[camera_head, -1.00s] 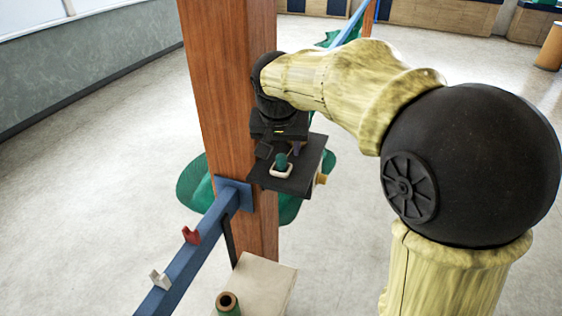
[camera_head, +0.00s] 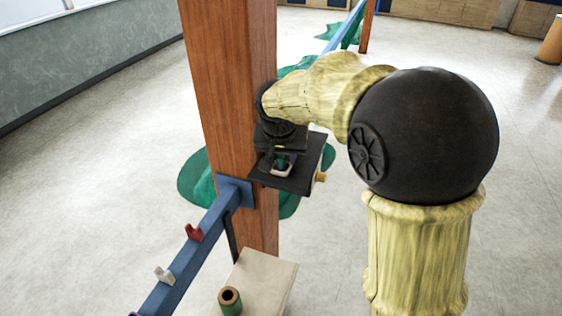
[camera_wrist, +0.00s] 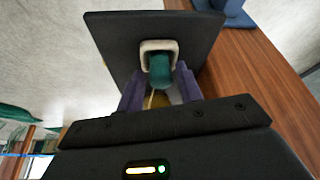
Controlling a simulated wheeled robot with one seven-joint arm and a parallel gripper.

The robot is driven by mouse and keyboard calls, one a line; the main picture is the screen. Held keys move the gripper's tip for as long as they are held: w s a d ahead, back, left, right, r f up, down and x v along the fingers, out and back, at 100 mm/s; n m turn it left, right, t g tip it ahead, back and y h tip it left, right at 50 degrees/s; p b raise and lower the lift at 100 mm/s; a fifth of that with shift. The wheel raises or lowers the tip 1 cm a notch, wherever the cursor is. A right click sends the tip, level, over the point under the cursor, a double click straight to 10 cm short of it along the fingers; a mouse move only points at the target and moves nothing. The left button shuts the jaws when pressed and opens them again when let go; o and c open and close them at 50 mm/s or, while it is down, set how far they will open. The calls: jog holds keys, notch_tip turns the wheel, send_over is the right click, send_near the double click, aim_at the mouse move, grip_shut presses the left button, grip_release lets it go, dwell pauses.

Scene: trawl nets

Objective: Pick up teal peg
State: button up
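The teal peg (camera_wrist: 160,72) stands in a cream square ring (camera_wrist: 158,46) on a dark plate (camera_wrist: 108,32) fixed to the wooden post. In the head view the peg (camera_head: 281,161) shows just under my gripper, partly hidden by it. My gripper (camera_wrist: 160,76) has its two purple fingers on either side of the peg, with small gaps between fingers and peg. It is open, and no contact shows. The lower part of the peg is inside the ring.
The wooden post (camera_head: 232,90) rises right beside my gripper. A blue rail (camera_head: 190,262) with red (camera_head: 194,233) and white (camera_head: 164,275) hooks runs to the front left. Green netting (camera_head: 197,180) hangs behind the post.

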aim_at(280, 157)
jog(key=shift+s, duration=0.2)
jog(key=c, duration=0.6)
jog(key=shift+w+a, duration=0.1)
jog(key=shift+c, duration=0.2)
jog(key=shift+r, duration=0.55)
notch_tip(280, 157, up, 9)
jog(key=b, duration=0.2)
